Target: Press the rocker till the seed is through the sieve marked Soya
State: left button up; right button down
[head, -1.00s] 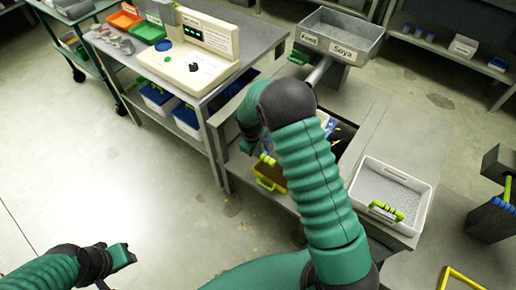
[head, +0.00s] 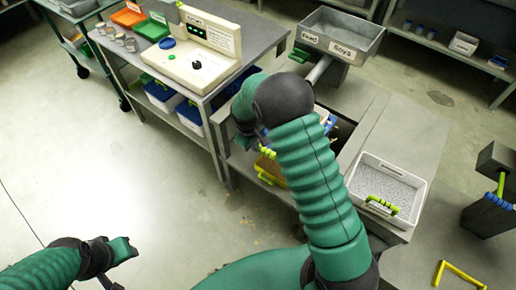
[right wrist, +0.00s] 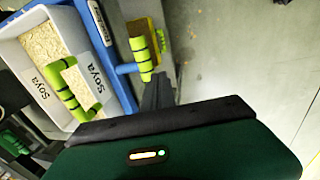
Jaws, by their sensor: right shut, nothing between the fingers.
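A white tray marked Soya on two sides (right wrist: 40,55) shows in the right wrist view. It holds pale seed or flakes and has a yellow-green handle with black bands. Beside it is a blue frame (right wrist: 104,45) with a blue rod and a banded yellow-green grip (right wrist: 141,55). I cannot tell for sure which part is the rocker. My right gripper (right wrist: 158,90) is shut and empty, its fingertips close to this grip; I cannot tell if they touch. In the head view my arm largely hides this spot. My left gripper (head: 124,250) is over bare floor, its opening unclear.
A grey hopper marked Feed and Soya (head: 345,38) stands behind my right arm. A white tray of grey grains (head: 417,207) is on the bench to the right. A cream control panel (head: 190,68) sits on the left bench. Floor at left is clear.

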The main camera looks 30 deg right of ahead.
pick_arm(q)
jog(key=shift+d+r, duration=0.1)
jog(key=shift+r, duration=0.05)
pick_arm(e)
jog(key=v, duration=0.6)
jog(key=shift+a+r, duration=0.3)
pick_arm(q)
jog(key=shift+w+a, duration=0.1)
jog(key=shift+a, duration=0.2)
pick_arm(e)
jog(key=shift+a, duration=0.3)
pick_arm(q)
jog(key=shift+d, duration=0.2)
pick_arm(e)
jog(key=shift+d, duration=0.2)
pick_arm(q)
jog(key=shift+a, duration=0.1)
pick_arm(e)
jog(key=shift+a, duration=0.1)
dwell(0.3)
